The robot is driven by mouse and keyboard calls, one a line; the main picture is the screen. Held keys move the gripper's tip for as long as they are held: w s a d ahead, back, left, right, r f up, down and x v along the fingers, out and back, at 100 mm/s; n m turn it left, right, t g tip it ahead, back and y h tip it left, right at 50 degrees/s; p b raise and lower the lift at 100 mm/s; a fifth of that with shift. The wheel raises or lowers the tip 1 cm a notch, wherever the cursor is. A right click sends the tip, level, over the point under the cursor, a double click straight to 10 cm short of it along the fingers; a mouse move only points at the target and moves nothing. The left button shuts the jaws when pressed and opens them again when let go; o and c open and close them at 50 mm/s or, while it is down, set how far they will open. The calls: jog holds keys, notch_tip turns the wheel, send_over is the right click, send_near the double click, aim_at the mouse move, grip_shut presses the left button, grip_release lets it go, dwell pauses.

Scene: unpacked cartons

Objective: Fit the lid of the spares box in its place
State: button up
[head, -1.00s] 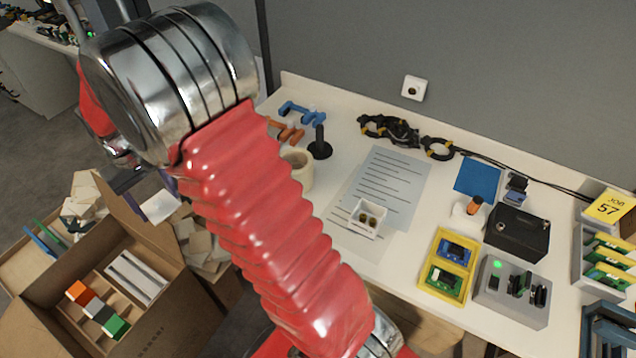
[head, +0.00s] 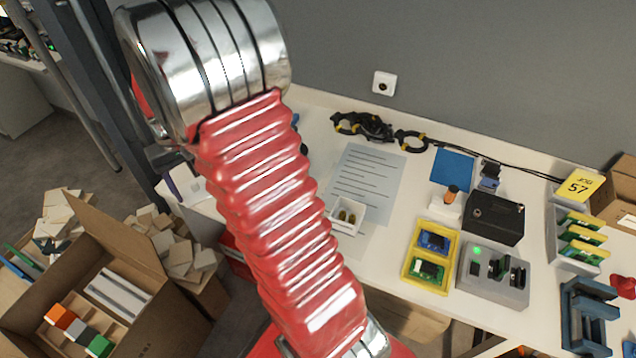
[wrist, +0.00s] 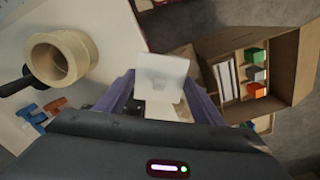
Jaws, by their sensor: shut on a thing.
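The spares box (head: 346,229) is a small open white box on the table, beside a printed sheet, with brass-coloured pieces inside. The lid (wrist: 162,70) is a pale square plate with a faint mark, seen in the wrist view. My gripper (wrist: 160,88) is shut on the lid, which sits between its purple fingers. In the head view my arm hides most of the gripper; a purple finger and a pale patch show past the table's left end, well left of the box.
A tape roll (wrist: 62,58) stands on the table near my gripper in the wrist view. An open carton (head: 140,290) lies below on the left. A yellow tray (head: 430,257), grey fixture (head: 494,278) and black box (head: 493,219) stand right of the spares box.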

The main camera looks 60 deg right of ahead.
jog(key=s+d+m, duration=0.4)
jog(key=s+d, duration=0.3)
jog(key=s, duration=0.3)
jog(key=s+d+m, duration=0.4)
jog(key=s+d, duration=0.3)
jog(key=s, duration=0.4)
jog(key=s+d+f+m, duration=0.1)
jog(key=s+d+m, duration=0.3)
jog(key=s+d, duration=0.3)
jog(key=s, duration=0.4)
jog(key=shift+s+d, duration=0.15)
jog(key=shift+d, duration=0.05)
jog(key=shift+f, duration=0.15)
jog(key=shift+f, duration=2.15)
jog(key=shift+f, duration=1.05)
jog(key=o, duration=1.2)
